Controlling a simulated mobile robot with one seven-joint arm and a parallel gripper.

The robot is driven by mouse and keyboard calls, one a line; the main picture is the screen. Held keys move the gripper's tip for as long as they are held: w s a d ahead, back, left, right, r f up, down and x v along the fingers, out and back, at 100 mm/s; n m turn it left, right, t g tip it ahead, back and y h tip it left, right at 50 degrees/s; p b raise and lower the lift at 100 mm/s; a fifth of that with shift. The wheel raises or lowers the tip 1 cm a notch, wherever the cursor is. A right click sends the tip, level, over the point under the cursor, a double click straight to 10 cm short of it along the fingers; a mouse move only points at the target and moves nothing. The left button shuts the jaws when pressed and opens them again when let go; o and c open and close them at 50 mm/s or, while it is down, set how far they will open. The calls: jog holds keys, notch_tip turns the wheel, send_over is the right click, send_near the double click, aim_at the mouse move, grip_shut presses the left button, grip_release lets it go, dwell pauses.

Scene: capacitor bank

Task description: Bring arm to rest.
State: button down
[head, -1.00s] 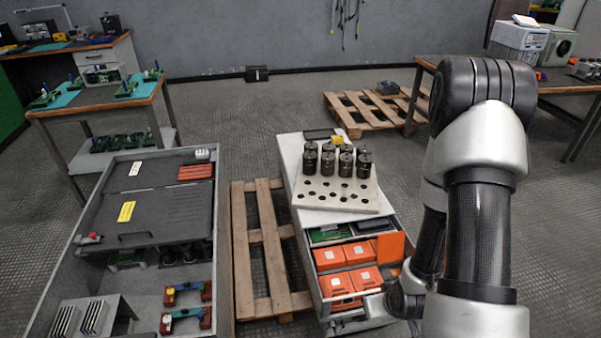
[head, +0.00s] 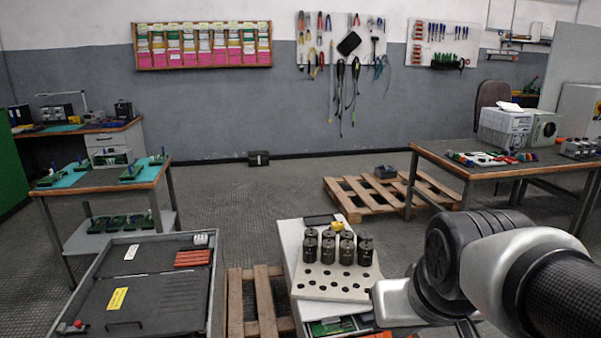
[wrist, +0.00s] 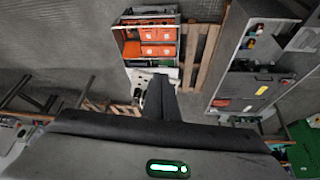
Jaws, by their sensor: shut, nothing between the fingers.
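My arm comes in from the lower right of the head view, folded low beside the white cabinet (head: 285,245). Its fingers are not visible there. In the wrist view my gripper (wrist: 158,82) shows as dark fingers together, pointing away from the camera, with nothing held. Beyond the fingers lies the cabinet's open drawer (wrist: 178,50) with orange boxes (wrist: 157,42), apart from the gripper as far as I can tell.
A perforated plate (head: 330,285) with several dark cylinders (head: 346,250) sits on the cabinet, close to my arm. A grey bin with a dark lid (head: 150,290) stands left. A table (head: 480,165) and a pallet (head: 375,195) stand behind; floor between is open.

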jog(key=s+r+p, duration=0.2)
jog(key=r+p, duration=0.9)
jog(key=r, duration=0.1)
jog(key=s+a+r+p, duration=0.1)
jog(key=r+p, duration=1.1)
jog(key=r, duration=0.1)
jog(key=shift+s+a+r, duration=0.15)
jog(key=shift+s+r, duration=0.05)
jog(key=shift+s, duration=0.2)
jog(key=shift+s, duration=0.1)
